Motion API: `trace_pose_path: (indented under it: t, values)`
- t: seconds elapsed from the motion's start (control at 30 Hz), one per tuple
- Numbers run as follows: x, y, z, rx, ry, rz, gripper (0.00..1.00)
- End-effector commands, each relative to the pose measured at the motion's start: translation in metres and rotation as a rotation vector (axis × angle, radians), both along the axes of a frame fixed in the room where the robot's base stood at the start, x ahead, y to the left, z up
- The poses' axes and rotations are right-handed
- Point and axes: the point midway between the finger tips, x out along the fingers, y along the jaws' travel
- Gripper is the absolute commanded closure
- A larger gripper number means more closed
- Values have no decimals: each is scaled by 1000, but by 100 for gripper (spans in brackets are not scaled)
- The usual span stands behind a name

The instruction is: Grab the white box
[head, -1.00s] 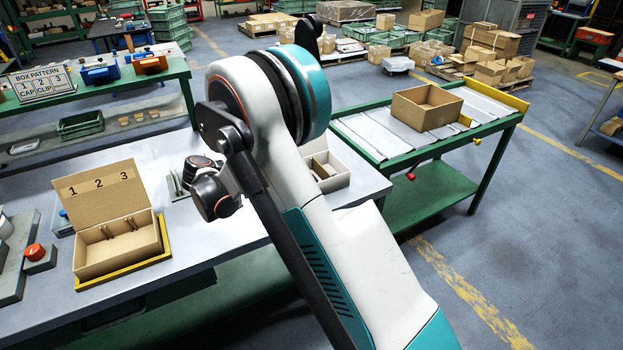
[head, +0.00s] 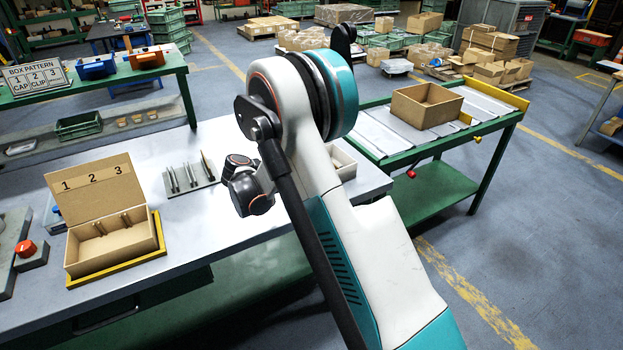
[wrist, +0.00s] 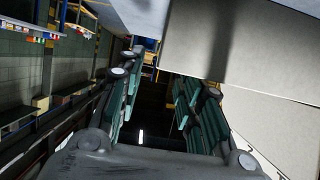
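The white box (head: 345,164) stands on the near bench, close to its right end. My arm covers most of it in the head view. In that view my gripper is hidden behind my arm. The wrist view shows my gripper (wrist: 168,85) with its two teal-padded fingers apart and only a dark gap between them. Pale flat panels fill the upper right of the wrist view, beside the right finger. They may be walls of the white box, but I cannot tell for sure, nor whether the finger touches them.
On the near bench (head: 215,222), an open cardboard box marked 1 2 3 (head: 88,252) sits left. A grey holder with upright metal pieces (head: 192,180) stands between it and my arm. An open carton (head: 425,107) rests on the green-framed table to the right.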

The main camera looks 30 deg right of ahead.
Motion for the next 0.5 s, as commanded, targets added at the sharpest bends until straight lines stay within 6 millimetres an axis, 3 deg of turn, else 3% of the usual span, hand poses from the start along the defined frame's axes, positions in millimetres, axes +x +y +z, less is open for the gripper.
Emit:
trace_pose_path:
  t: [0.2,0.4,0.43,0.5]
  values:
    - [1,-26,-13,1,-1,-3,67]
    - [1,-27,-12,1,-1,-1,67]
    - [1,-27,-12,1,-1,-1,69]
    - [1,-27,-12,1,0,-2,84]
